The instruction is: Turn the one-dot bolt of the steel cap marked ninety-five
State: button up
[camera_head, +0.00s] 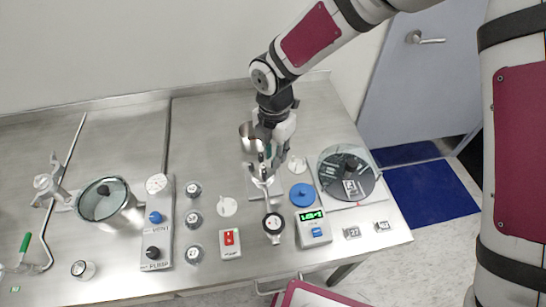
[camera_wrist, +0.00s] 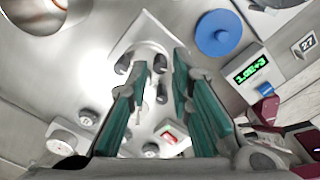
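My gripper (camera_head: 263,178) hangs fingers-down over a pale square plate (camera_head: 253,190) on the steel bench. In the wrist view my gripper (camera_wrist: 155,90) shows two teal finger pads standing apart, with nothing clearly held between them. The plate (camera_wrist: 148,32) lies beyond and below the fingers there. Several dark bolts (camera_wrist: 160,63) show around and between the fingertips, over the plate. I cannot make out any dots on them, nor a ninety-five mark on steel. The fingers hide part of the plate. Contact with a bolt cannot be told.
A blue disc (camera_head: 301,195) and a green-lit display box (camera_head: 313,228) stand right of the plate. Round labelled knobs (camera_head: 195,219) stand left. A steel cup (camera_head: 250,137) is behind.

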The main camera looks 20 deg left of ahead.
jog(key=shift+f, duration=1.05)
grip_shut()
jog(key=shift+m, duration=0.6)
jog(key=m+b, duration=0.1)
jog(key=m, duration=0.1)
jog(key=shift+m, duration=0.3)
jog(key=shift+m+b, duration=0.3)
jog(key=shift+m, duration=1.1)
jog(key=shift+d+m, duration=0.15)
jog(key=shift+m, duration=0.35)
grip_release()
